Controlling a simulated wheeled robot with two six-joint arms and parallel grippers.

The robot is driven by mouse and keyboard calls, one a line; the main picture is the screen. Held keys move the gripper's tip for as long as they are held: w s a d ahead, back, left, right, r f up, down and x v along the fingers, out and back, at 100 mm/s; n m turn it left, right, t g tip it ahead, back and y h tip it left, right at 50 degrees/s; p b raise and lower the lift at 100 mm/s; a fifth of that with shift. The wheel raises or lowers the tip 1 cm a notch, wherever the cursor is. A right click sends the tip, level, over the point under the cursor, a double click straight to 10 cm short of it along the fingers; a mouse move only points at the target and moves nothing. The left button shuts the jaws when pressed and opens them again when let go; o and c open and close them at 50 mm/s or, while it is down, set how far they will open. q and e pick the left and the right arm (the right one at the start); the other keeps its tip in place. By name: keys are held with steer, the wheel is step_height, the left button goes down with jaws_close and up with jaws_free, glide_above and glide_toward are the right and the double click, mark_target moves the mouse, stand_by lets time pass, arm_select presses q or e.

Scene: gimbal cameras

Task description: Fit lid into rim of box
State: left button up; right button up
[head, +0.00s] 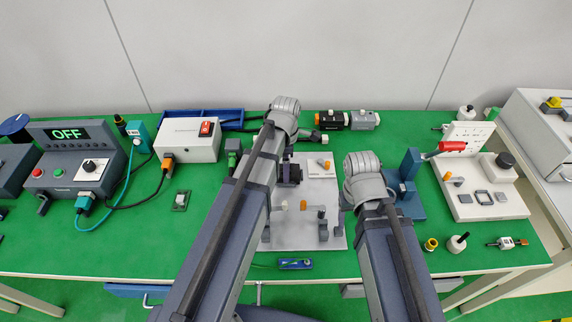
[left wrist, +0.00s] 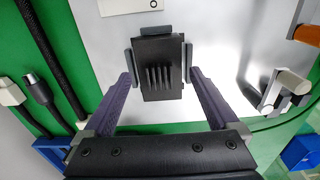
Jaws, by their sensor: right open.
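In the head view the dark piece (head: 291,173) shows beside my left arm, above the pale plate. A grey edge (left wrist: 146,31) shows just beyond the lid; I cannot tell whether it belongs to the box, whose rim is mostly hidden. My right gripper (head: 346,198) is open, largely hidden by its own arm, near the plate's right side.
The pale plate (head: 283,240) carries small grey posts and an orange-topped part (head: 324,163). A blue stand (head: 411,165) and a red handle (head: 452,147) are on the right. A white switch box (head: 188,145) and cables stand left.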

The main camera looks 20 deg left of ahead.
arm_select(q)
steer(key=shift+o, duration=0.2)
arm_select(e)
steer(key=shift+r, duration=0.1)
arm_select(q)
step_height(320, 180, up, 8)
steer(key=p, duration=0.8)
arm_select(e)
step_height(320, 180, up, 8)
arm_select(q)
steer(key=shift+f, duration=0.1)
arm_select(e)
steer(key=shift+f, duration=0.2)
arm_select(q)
steer(key=shift+s+m, duration=0.6)
steer(key=shift+m, duration=0.6)
steer(key=s+m, duration=0.7)
steer(key=m, duration=1.1)
steer(key=s+d+m+y, duration=0.1)
steer(key=s+d+m, duration=0.3)
steer(key=d, duration=0.6)
steer(key=shift+s+d+m, duration=0.25)
steer(key=shift+s+m, duration=0.05)
steer(key=shift+s, duration=0.75)
